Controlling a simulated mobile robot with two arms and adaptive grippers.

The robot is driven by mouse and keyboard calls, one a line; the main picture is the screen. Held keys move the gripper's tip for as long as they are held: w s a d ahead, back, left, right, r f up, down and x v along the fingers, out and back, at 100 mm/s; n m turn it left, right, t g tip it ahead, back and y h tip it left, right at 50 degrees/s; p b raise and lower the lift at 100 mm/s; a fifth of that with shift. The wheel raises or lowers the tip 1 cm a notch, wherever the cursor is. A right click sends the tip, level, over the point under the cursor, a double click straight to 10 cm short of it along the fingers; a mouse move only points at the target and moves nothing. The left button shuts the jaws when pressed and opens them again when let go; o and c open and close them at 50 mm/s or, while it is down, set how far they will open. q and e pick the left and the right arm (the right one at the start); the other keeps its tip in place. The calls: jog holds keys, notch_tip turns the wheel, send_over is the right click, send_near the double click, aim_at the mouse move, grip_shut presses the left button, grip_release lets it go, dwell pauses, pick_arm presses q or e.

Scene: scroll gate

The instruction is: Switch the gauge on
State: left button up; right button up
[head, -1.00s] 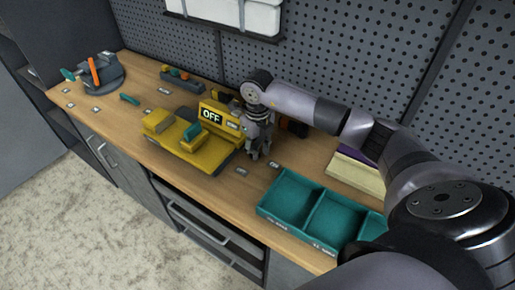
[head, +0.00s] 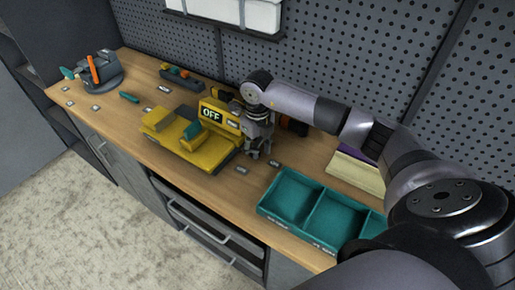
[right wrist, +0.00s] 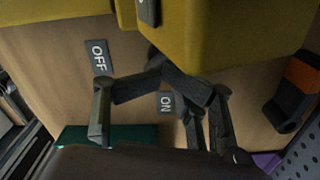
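The gauge is a yellow unit (head: 205,150) on the workbench, and its dark display (head: 212,114) reads OFF. My right gripper (head: 259,153) points down just right of the display, close to the unit. In the right wrist view the gripper's fingers (right wrist: 160,70) come together below the yellow body (right wrist: 225,35); they look shut, with nothing visible between them. An OFF label (right wrist: 98,57) lies on the bench left of the fingers, and an ON label (right wrist: 166,102) lies partly behind them. Any switch lever near the fingertips is hidden. My left gripper is out of view.
Teal bins (head: 262,207) stand on the bench to the right of the unit. A vise (head: 98,78) with an orange part is at the far left. A tool rack (head: 182,76) stands behind the unit. A perforated wall (head: 360,60) runs along the back.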

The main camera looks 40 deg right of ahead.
jog(key=shift+r+p, duration=0.65)
jog(key=shift+r, duration=0.2)
notch_tip(320, 180, up, 18)
jog(key=p, duration=1.1)
jog(key=shift+r, duration=0.2)
dwell(0.5)
dwell(0.3)
notch_tip(320, 180, up, 12)
dwell(0.4)
